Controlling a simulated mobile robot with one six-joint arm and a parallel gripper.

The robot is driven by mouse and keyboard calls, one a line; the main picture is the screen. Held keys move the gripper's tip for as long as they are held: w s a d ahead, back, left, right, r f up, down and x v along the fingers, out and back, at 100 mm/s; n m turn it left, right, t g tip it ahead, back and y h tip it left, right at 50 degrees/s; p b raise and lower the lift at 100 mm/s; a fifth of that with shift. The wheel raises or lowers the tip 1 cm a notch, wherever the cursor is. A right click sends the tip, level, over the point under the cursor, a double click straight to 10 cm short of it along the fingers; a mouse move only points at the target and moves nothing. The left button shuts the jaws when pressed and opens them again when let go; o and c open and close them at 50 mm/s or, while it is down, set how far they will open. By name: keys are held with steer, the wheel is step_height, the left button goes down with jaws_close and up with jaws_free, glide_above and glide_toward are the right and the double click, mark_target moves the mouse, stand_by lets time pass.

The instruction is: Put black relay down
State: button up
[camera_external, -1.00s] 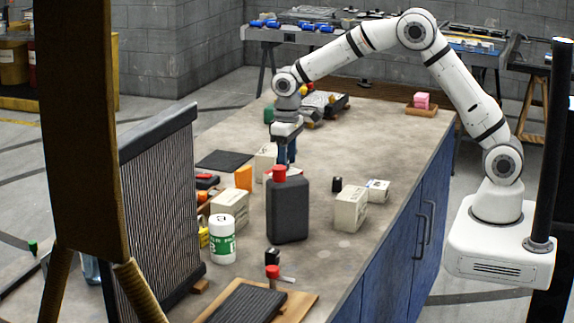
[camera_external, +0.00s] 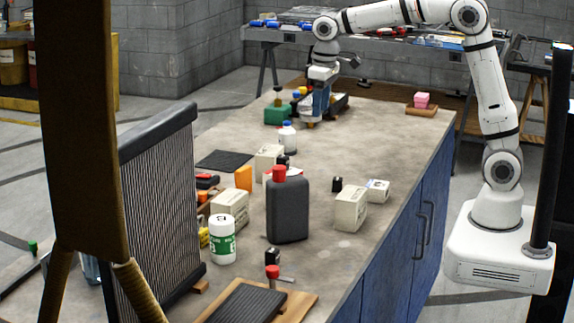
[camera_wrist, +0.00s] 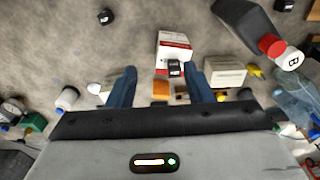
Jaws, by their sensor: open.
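A small black relay (camera_external: 283,160) stands by a cream box (camera_external: 267,157) in the middle of the bench, behind the dark jug. In the wrist view a black relay (camera_wrist: 175,69) shows at the near edge of a red-and-white box (camera_wrist: 173,45); I cannot tell whether it rests on the box or beside it. My gripper (camera_external: 314,116) is open and empty, farther back over the bench.
A dark jug (camera_external: 288,210) with a red cap stands in front of the relay. A white bottle (camera_external: 288,140) with a blue cap and a green block (camera_external: 277,115) are near my gripper. A radiator (camera_external: 160,215) stands at left.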

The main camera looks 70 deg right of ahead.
steer(key=s+d+f+t, duration=0.1)
steer(key=s+d+f, duration=0.1)
steer(key=s, duration=1.1)
steer(key=s+d+f+t, duration=0.1)
steer(key=s+d+f, duration=0.1)
steer(key=s, duration=1.1)
steer(key=shift+d+f+t, duration=0.2)
steer(key=shift+t, duration=0.1)
stand_by(0.8)
steer(key=b+x, duration=0.2)
steer(key=shift+s+f, duration=0.15)
steer(key=shift+f, duration=0.2)
